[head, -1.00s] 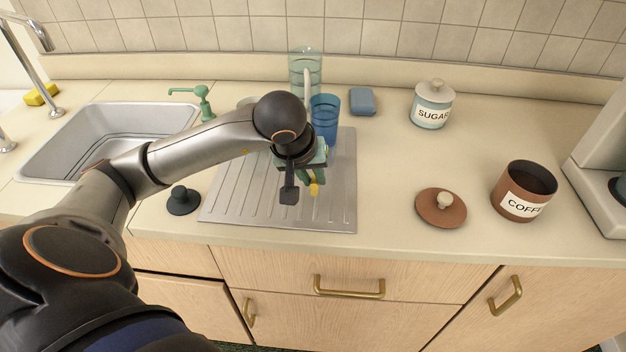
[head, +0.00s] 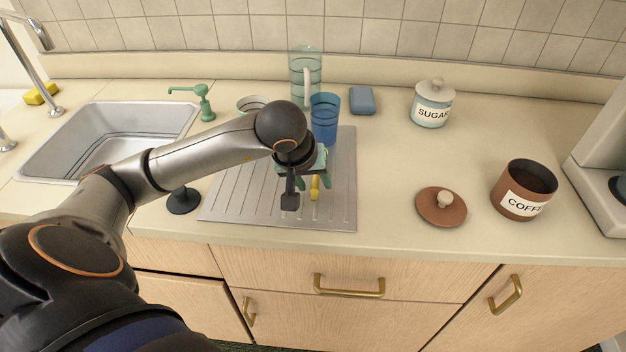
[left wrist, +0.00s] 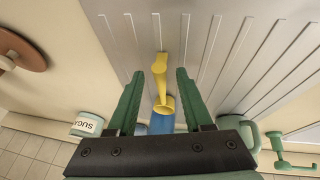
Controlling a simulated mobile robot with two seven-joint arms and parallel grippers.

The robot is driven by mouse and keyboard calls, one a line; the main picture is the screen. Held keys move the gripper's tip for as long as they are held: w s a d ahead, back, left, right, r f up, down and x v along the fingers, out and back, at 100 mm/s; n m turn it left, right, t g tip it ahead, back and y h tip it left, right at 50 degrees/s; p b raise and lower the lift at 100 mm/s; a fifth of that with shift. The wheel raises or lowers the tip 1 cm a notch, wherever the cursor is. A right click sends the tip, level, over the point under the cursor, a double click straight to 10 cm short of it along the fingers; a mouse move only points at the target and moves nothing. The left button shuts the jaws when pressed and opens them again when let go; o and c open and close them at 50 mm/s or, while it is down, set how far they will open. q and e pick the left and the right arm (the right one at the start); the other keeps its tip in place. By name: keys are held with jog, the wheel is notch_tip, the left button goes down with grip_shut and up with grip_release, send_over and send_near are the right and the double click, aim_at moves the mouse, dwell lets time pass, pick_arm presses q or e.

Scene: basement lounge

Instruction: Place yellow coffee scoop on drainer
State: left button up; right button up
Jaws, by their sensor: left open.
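The yellow coffee scoop (head: 315,187) appears to lie on the ribbed metal drainer (head: 341,205), partly hidden in the head view by my left gripper (head: 305,172). In the left wrist view the scoop (left wrist: 159,72) shows whole, its handle on the drainer (left wrist: 215,45) ribs and its bowl nearer the gripper. The green fingers of my left gripper (left wrist: 156,76) are open, one on each side of the scoop with clear gaps. The gripper seems to be just above it. My right gripper is in neither view.
A blue cup (head: 325,118) and a clear green-tinted pitcher (head: 304,72) stand behind the gripper. A black stopper (head: 183,201) is left of the drainer. The coffee canister (head: 525,190), its lid (head: 441,206) and the sugar jar (head: 432,106) stand right. Counter between is clear.

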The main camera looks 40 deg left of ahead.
pick_arm(q)
jog(key=shift+r, duration=0.25)
jog(key=p+v, duration=0.1)
jog(key=v, duration=1)
jog(key=shift+s+r, duration=0.25)
jog(key=shift+r, duration=0.1)
